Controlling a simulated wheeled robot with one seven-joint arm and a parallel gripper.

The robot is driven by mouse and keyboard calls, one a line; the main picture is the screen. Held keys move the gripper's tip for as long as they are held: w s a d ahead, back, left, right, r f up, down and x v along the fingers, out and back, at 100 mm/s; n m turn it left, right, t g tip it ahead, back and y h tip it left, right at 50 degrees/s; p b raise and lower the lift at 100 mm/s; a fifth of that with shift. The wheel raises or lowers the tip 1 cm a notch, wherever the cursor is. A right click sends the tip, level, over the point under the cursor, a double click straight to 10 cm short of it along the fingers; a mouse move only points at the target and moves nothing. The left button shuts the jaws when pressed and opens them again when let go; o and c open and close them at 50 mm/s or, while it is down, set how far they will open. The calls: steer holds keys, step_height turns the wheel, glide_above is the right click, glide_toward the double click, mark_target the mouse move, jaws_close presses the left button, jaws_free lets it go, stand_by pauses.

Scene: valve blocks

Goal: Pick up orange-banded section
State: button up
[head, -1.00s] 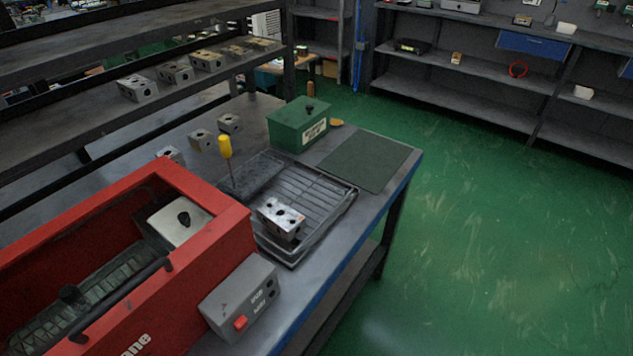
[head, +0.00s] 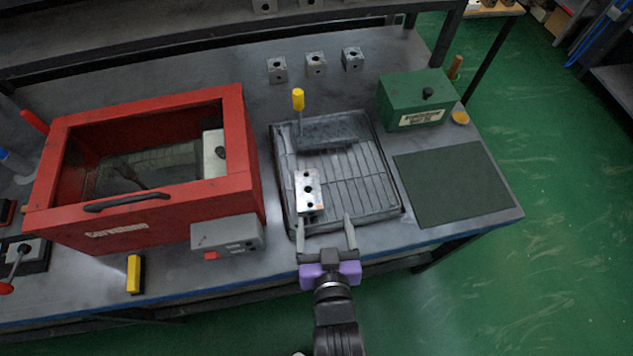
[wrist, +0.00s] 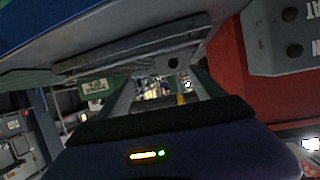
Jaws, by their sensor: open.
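A silver valve block (head: 309,192) with dark holes on its top sits on the wire rack of the tray (head: 392,200), near the tray's front left. A small orange mark shows at its lower right corner; no full band can be made out. My gripper (head: 325,222) is open and empty at the tray's front edge, just in front of the block and apart from it. In the wrist view my gripper's fingers (wrist: 163,92) are spread, with nothing held between them. I cannot clearly tell the block in that view.
A red open-topped machine (head: 245,130) with a grey control box (head: 228,235) stands left of the tray. A yellow-handled tool (head: 298,100) stands upright at the tray's back. A green box (head: 415,100) and a bare dark mat (head: 455,185) are on the right. Several small blocks (head: 316,64) stand behind.

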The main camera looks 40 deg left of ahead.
mark_target(308, 192)
steer(key=a, duration=0.1)
steer(key=a+r, duration=0.1)
steer(key=a, duration=0.1)
steer(key=shift+w+r+n+g, duration=0.1)
steer(key=shift+w+n+g, duration=0.05)
steer(key=shift+n+g, duration=0.15)
steer(key=shift+w+a+f, duration=0.15)
steer(key=shift+a+f, duration=0.1)
steer(key=shift+a, duration=0.1)
steer(key=shift+p+x, duration=0.3)
steer(key=shift+x, duration=0.55)
steer(key=shift+w+a, duration=0.5)
steer(key=shift+a, duration=0.1)
steer(key=shift+p+x, duration=0.6)
steer(key=shift+x, duration=1.5)
jaws_close()
steer(key=shift+a+r, duration=0.1)
steer(key=shift+r, duration=0.05)
